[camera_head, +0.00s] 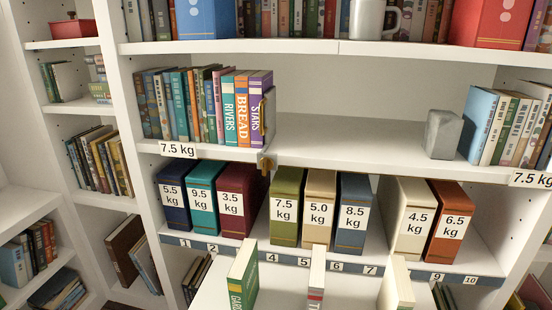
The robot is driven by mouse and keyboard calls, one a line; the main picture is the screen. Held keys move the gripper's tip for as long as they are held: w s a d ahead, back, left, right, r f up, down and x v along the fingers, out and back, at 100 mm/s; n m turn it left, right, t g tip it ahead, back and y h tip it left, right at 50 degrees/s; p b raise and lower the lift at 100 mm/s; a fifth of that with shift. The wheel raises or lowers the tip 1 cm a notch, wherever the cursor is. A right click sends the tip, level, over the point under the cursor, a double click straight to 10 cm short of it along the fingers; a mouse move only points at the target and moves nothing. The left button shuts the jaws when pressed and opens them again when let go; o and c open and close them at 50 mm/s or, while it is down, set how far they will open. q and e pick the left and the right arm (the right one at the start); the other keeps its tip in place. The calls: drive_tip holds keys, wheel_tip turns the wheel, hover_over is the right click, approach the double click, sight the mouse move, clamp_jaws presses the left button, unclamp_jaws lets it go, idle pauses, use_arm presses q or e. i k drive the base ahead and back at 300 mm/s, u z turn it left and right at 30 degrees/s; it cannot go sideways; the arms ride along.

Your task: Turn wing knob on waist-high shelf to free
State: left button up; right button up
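A small brown wing knob (265,166) sits at the front edge of the middle shelf (350,152), left of centre. It is too small to tell exactly how its wings are turned. A dark upright bookend (268,116) stands just above it, against the right end of a row of books that ends with a purple book (256,108). Neither of my grippers is in view.
Weight-labelled boxes, including a dark red one (237,207) and an olive one (286,207), stand on the shelf below. A grey block (443,134) stands at right beside books. The middle shelf is bare between bookend and block. Books stand on a white surface in front.

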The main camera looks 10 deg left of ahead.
sight(267, 164)
drive_tip(key=z, duration=0.1)
drive_tip(key=k, duration=1)
drive_tip(key=u, duration=1.1)
drive_tip(key=i, duration=0.9)
drive_tip(key=u, duration=0.05)
